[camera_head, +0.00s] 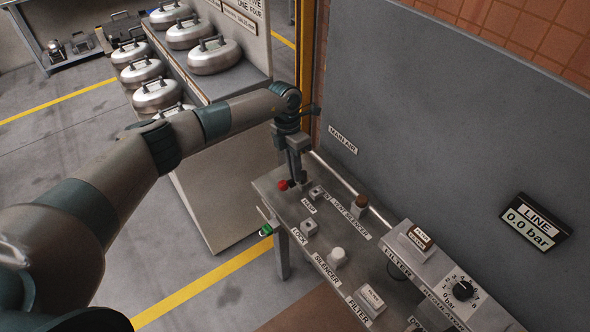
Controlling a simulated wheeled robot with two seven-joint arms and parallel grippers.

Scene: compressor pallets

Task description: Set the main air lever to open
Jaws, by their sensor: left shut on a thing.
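My left gripper (297,178) points down at the far left end of the grey panel bench (275,179). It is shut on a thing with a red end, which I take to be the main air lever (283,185). The red end sticks out to the left of the fingers. The rest of the lever is hidden by the gripper, so its angle cannot be told. The "MAIN AIR" label (342,140) is on the grey wall panel to the right of the gripper. My right gripper is not in view.
The line display (536,221) reads 0.0 bar. Silencer, filter and lock fittings line the bench, with a white knob (337,256) and a dial (461,290). A pipe (345,184) runs behind. Shelves of round metal canisters (214,56) stand at the upper left.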

